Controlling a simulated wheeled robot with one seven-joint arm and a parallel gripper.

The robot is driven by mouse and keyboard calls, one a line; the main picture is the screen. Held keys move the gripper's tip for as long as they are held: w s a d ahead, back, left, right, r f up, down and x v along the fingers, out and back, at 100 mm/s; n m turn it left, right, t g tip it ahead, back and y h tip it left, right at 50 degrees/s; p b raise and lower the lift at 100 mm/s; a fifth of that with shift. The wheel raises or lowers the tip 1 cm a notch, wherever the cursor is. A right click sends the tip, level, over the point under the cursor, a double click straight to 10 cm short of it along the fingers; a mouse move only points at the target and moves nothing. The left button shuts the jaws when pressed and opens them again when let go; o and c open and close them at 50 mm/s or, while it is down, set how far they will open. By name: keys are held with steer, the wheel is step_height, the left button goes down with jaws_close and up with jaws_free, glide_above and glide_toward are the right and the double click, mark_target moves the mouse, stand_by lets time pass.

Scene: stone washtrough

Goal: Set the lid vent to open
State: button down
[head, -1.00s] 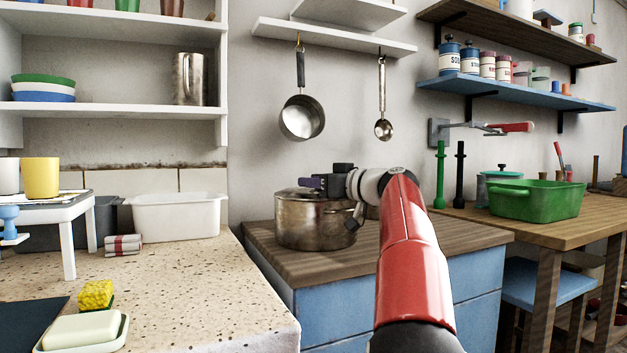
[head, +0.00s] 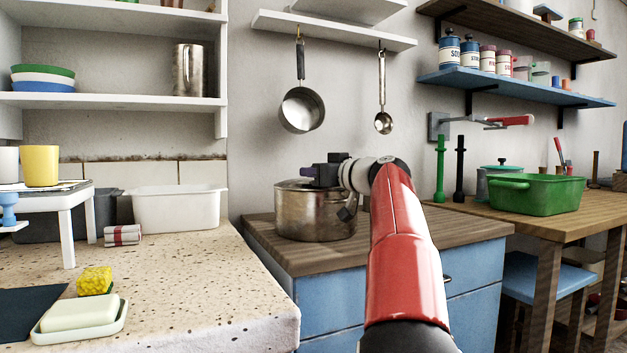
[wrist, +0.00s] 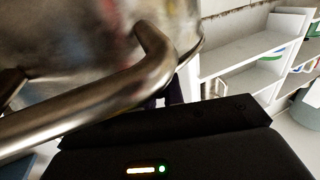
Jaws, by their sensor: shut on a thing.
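A steel pot (head: 312,215) stands on the wooden counter, with its lid (head: 290,185) on. My gripper (head: 309,172) is at the top of the lid, reaching in from the right. Its dark jaws are shut on a small part there, which I take for the lid vent. That part is hidden, so I cannot tell the vent's setting. In the wrist view, the shiny metal of the pot or lid (wrist: 75,35) fills the upper left. A thick curved metal handle (wrist: 155,60) crosses close to the camera. A dark purplish piece shows just past the handle.
A pan (head: 302,110) and a ladle (head: 383,122) hang on the wall above the pot. A white basin (head: 178,210) stands to the left on the speckled stone top. A green tub (head: 537,195) is on the right table. The wooden counter (head: 290,258) is bare in front of the pot.

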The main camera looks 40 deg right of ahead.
steer(key=c, duration=1.5)
jaws_free()
steer(key=s+b, duration=0.1)
steer(key=s, duration=0.6)
steer(key=shift+s+d+b, duration=0.3)
steer(key=shift+s+d, duration=0.1)
steer(key=shift+d, duration=0.05)
